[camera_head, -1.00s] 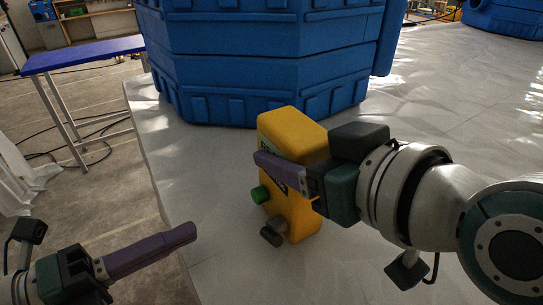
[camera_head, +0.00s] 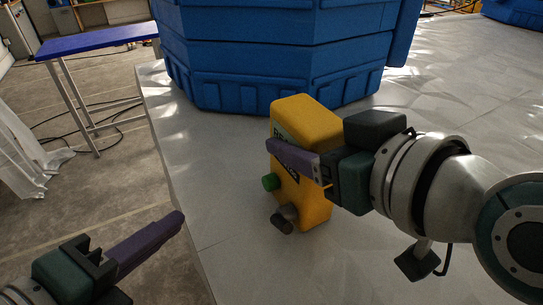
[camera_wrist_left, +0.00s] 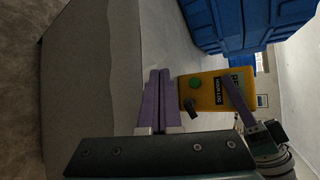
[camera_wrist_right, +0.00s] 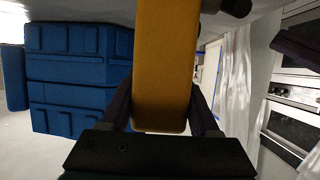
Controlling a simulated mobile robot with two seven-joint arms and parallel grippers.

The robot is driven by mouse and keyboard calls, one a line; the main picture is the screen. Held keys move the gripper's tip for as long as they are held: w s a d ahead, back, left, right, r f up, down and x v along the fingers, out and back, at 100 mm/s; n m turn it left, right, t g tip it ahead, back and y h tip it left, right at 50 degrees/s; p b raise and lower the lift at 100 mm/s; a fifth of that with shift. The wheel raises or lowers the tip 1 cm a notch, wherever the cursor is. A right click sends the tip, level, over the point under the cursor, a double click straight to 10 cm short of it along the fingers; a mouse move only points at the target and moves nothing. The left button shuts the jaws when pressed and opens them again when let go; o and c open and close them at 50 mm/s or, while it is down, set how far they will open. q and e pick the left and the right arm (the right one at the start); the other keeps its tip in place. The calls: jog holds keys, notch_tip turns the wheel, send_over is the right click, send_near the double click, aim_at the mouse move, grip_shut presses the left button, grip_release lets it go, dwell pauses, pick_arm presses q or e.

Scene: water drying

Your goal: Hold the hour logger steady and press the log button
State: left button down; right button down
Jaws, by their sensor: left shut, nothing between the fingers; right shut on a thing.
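The hour logger (camera_head: 306,125) is a yellow box standing upright on the grey table. Its face carries a green button (camera_head: 270,182), a dark knob (camera_head: 283,219) below it and a label reading HOUR LOG in the left wrist view (camera_wrist_left: 215,92). My right gripper (camera_head: 292,158) is shut on the logger, a purple finger across its face; the right wrist view shows the yellow body (camera_wrist_right: 165,65) between both fingers. My left gripper (camera_head: 178,218) is shut and empty, apart from the logger, lower left of it. Its closed purple fingers show in the left wrist view (camera_wrist_left: 156,98).
A large blue ribbed container (camera_head: 285,50) stands behind the logger on the table (camera_head: 185,165). A blue-topped bench (camera_head: 95,40) stands on the floor at the left. The table's left edge runs between my left gripper and the logger.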

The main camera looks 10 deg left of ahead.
aim_at(270, 183)
pick_arm(q)
jog(key=shift+w+d, duration=0.9)
jog(key=shift+d, duration=0.3)
jog(key=shift+w+d, duration=0.85)
jog(key=shift+d, duration=0.35)
jog(key=shift+w+d, duration=0.9)
jog(key=shift+d, duration=0.3)
jog(key=shift+d, duration=0.1)
jog(key=shift+w+d, duration=0.2)
jog(key=shift+d, duration=0.05)
jog(key=shift+w+d, duration=0.35)
jog(key=shift+d, duration=0.1)
dwell(0.4)
jog(key=shift+s+a, duration=0.6)
jog(key=shift+a, duration=0.2)
